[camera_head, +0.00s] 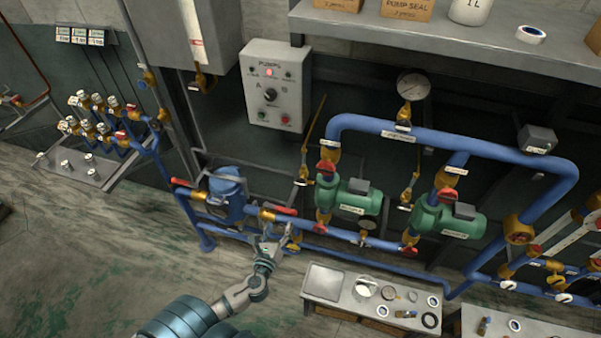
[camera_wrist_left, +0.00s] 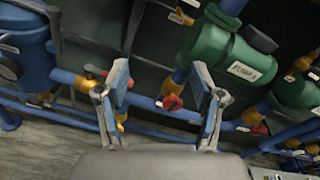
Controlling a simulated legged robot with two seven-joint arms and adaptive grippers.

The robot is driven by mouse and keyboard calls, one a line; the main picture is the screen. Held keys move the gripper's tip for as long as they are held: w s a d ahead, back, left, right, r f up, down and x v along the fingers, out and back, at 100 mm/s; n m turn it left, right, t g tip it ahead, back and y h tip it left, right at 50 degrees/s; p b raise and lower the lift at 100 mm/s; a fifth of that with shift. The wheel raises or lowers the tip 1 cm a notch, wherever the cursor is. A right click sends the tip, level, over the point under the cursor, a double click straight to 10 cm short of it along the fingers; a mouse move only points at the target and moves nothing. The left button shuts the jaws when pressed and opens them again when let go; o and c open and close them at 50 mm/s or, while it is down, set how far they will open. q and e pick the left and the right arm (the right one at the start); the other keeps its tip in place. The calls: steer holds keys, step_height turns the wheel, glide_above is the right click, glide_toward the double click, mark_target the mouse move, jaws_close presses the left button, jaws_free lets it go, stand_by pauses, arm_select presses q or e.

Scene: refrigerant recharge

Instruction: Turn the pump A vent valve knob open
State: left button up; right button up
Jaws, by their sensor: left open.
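The left green pump (camera_head: 345,203) stands on the blue piping; in the left wrist view the green pump (camera_wrist_left: 225,58) carries a white label that seems to read pump A. A red knob (camera_wrist_left: 172,103) sits below it, seen between my fingers; it also shows in the head view (camera_head: 321,228). Another red knob (camera_head: 326,168) sits above the pump. A small valve (camera_head: 302,181) is on a thin brass pipe to its left. I cannot tell which is the vent valve knob. My left gripper (camera_head: 278,240) is open and empty, left of the pump and apart from the knobs.
A blue strainer vessel (camera_head: 227,190) stands left of my gripper. A low bench (camera_head: 322,280) with small parts is at the lower right. A second green pump (camera_head: 447,218) is to the right. A control box (camera_head: 275,85) hangs on the wall. The floor at left is clear.

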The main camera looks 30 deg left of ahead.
arm_select(q)
steer(key=m+t, duration=0.1)
steer(key=m, duration=0.1)
glide_toward(299, 184)
steer(key=shift+h, duration=0.3)
steer(key=x, duration=0.3)
steer(key=p+x, duration=0.1)
steer(key=x, duration=0.2)
steer(key=p+x, duration=0.1)
steer(key=x, duration=0.3)
steer(key=shift+s+a, duration=0.15)
steer(key=shift+a, duration=0.15)
steer(key=shift+w, duration=0.35)
steer(key=shift+d+r, duration=0.15)
steer(key=shift+d, duration=0.2)
steer(key=shift+c, duration=0.4)
steer(key=c, duration=0.8)
steer(key=shift+c, duration=1.4)
steer(key=shift+a, duration=0.25)
arm_select(e)
steer(key=shift+s+d+r, duration=0.65)
steer(key=shift+d+r, duration=0.1)
steer(key=shift+r, duration=0.2)
